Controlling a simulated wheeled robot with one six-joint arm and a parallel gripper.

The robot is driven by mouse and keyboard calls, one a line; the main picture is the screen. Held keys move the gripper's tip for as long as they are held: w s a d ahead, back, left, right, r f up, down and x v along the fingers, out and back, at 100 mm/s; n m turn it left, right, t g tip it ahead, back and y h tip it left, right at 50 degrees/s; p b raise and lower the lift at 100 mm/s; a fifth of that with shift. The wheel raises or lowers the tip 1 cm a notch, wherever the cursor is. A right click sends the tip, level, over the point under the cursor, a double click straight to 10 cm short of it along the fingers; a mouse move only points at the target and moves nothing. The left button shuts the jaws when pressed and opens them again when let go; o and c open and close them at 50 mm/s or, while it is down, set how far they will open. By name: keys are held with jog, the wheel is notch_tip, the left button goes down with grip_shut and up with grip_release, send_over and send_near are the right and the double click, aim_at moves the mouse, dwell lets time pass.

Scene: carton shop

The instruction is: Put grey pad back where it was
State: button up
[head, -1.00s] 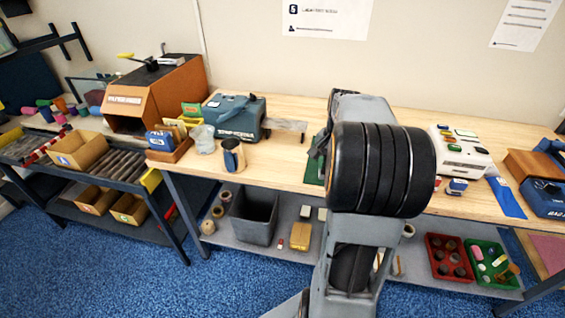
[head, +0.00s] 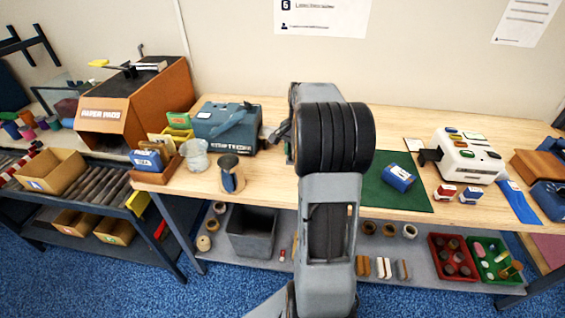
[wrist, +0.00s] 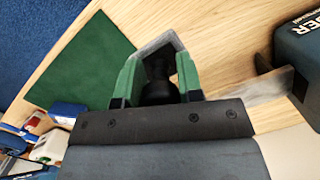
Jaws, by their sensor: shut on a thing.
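My gripper (wrist: 158,74) has green fingers and is shut on a grey piece (wrist: 163,45), which looks like the grey pad. Its light edge shows past the fingertips in the wrist view, with a black part between the fingers. In the head view my gripper (head: 279,133) is above the wooden bench, right of the blue-grey machine (head: 225,126), and mostly hidden by my arm. The pad cannot be made out there. In the wrist view a grey plate (wrist: 258,90) sticks out from the machine (wrist: 304,50), to the right of the fingers.
A green mat (head: 417,197) with a blue roll (head: 398,178) lies right of my arm. A metal mug (head: 231,174) and a grey cup (head: 195,154) stand in front of the machine. A white device (head: 468,157) and small boxes (head: 445,192) are farther right. Bare wood lies behind.

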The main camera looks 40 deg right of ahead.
jog(key=w+f, duration=0.1)
jog(key=f, duration=0.1)
jog(key=w+f, duration=0.4)
jog(key=shift+a+p, duration=0.3)
jog(key=shift+f, duration=1.55)
jog(key=shift+f, duration=0.1)
jog(key=o, duration=0.8)
jog(key=shift+o, duration=0.2)
